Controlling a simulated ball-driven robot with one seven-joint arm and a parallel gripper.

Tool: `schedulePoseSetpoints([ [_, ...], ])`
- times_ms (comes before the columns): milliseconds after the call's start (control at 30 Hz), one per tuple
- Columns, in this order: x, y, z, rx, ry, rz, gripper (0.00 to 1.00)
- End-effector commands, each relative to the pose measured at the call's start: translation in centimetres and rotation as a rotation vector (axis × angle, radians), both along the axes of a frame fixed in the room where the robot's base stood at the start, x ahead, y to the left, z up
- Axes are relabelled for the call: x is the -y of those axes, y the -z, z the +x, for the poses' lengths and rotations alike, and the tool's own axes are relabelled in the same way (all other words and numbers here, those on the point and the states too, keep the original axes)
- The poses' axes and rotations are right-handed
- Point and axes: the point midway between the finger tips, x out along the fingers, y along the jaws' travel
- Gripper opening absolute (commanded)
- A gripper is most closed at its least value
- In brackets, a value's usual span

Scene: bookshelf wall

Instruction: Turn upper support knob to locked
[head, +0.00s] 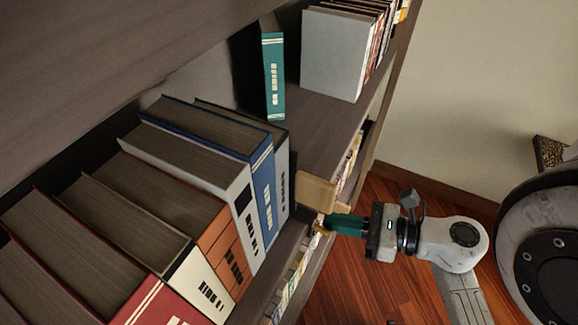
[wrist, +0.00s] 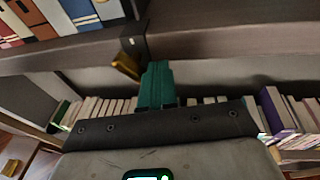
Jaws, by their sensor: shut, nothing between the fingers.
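A small brass-coloured knob (wrist: 126,66) sits below a dark bracket (wrist: 132,42) on the shelf's front edge in the wrist view; I take it for the upper support knob. In the head view a brass piece (head: 321,229) shows at the tips of my gripper (head: 331,224), partly hidden by them. My gripper's teal fingers also show in the wrist view (wrist: 157,66), just right of the knob. They are shut and empty. Whether they touch the knob I cannot tell. No locked marking is readable.
A tan block (head: 317,192) stands at the shelf edge just above my fingers in the head view. Large books (head: 262,190) fill the shelf to the left. A teal book (head: 273,75) stands farther back. Lower books (wrist: 105,108) line the shelf below. The wooden floor (head: 390,285) is open at right.

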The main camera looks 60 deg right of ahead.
Motion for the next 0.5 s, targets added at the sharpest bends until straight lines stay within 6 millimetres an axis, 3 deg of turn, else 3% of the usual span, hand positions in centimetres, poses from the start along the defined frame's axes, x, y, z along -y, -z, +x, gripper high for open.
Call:
schedulePoseSetpoints([
  [500, -1.2, 0.0, 0.0, 0.001, -0.002, 0.001, 0.00],
])
